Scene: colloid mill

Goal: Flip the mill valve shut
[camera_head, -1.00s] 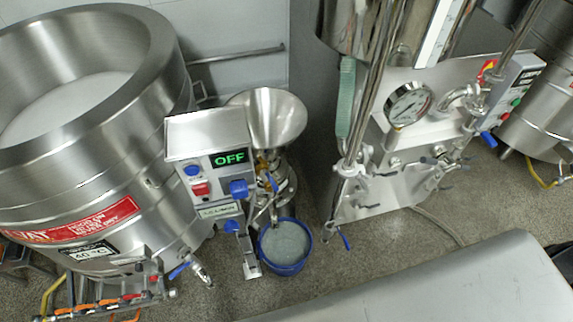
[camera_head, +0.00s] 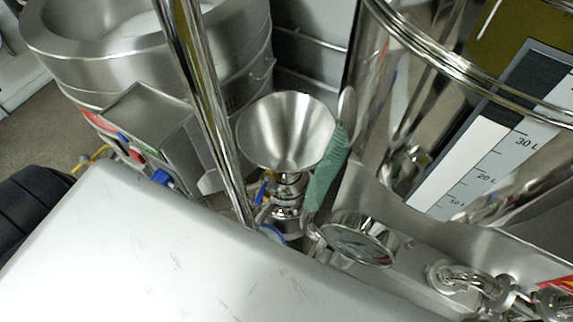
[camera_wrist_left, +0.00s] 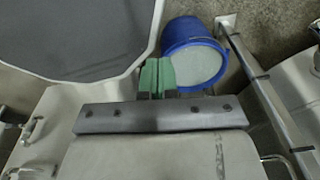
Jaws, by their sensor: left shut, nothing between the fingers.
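The mill stands in the middle of the head view, with its steel funnel hopper (camera_head: 286,130) on top. Below the funnel is the shiny mill body (camera_head: 287,210). A small blue lever (camera_head: 262,190) shows at its left; its exact setting is unclear. Part of a blue bucket rim (camera_head: 272,233) shows below, mostly hidden by the white surface. My left gripper (camera_wrist_left: 157,76) shows only in the left wrist view, with green fingertips shut together and empty. In that picture they appear beside the left edge of the blue bucket (camera_wrist_left: 193,52), which holds pale liquid. My right gripper is not visible.
A control box (camera_head: 155,135) stands left of the mill, before a large steel vat (camera_head: 90,65). A steel pole (camera_head: 205,100) crosses in front. A graduated tank (camera_head: 440,110) and gauge (camera_head: 357,240) crowd the right. A large pale-rimmed grey surface (camera_wrist_left: 75,40) lies left of the bucket.

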